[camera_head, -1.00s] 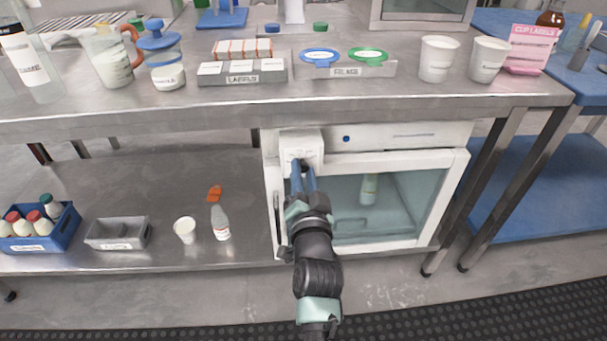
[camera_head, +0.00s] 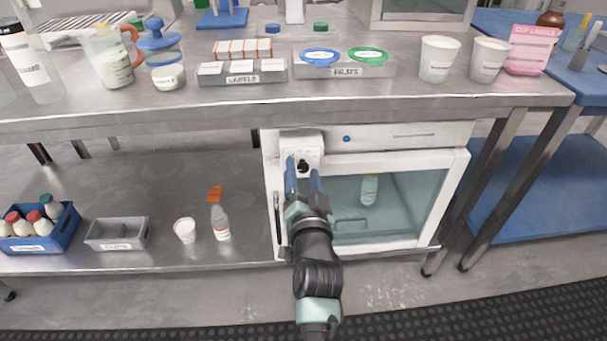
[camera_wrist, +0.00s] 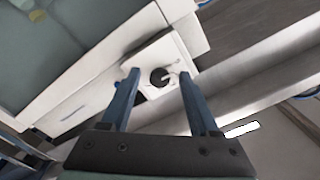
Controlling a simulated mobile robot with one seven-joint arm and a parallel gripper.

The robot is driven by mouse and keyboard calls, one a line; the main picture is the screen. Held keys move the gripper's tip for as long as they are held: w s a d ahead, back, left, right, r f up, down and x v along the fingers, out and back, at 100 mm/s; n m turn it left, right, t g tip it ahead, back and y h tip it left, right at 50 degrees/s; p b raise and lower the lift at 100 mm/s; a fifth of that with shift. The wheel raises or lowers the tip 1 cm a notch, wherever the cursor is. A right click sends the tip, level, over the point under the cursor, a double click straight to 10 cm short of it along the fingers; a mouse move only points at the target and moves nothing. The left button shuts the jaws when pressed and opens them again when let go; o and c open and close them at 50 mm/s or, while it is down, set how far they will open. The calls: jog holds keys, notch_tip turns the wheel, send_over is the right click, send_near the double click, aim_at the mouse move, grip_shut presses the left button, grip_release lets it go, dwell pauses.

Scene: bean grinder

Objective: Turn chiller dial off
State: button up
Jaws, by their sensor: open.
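The chiller (camera_head: 400,158) is a white box with a glass door, under the steel bench. Its dial (camera_head: 303,166) is a small black knob on a white panel (camera_head: 304,142) at the chiller's upper left. My gripper (camera_head: 303,165) is in front of the panel with its two blue fingers apart and nothing between them. In the wrist view the dial (camera_wrist: 160,77) shows between the open fingers (camera_wrist: 157,85), a little beyond their tips. I see no contact with the dial. A pale pointer mark shows beside the knob.
A bottle (camera_head: 369,189) stands inside the chiller behind the glass. The bench top's front edge (camera_head: 200,118) overhangs above. A small bottle (camera_head: 220,222) and a white cup (camera_head: 185,230) stand on the lower shelf to the left.

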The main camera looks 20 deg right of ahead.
jog(key=p+v, duration=0.7)
jog(key=v, duration=0.6)
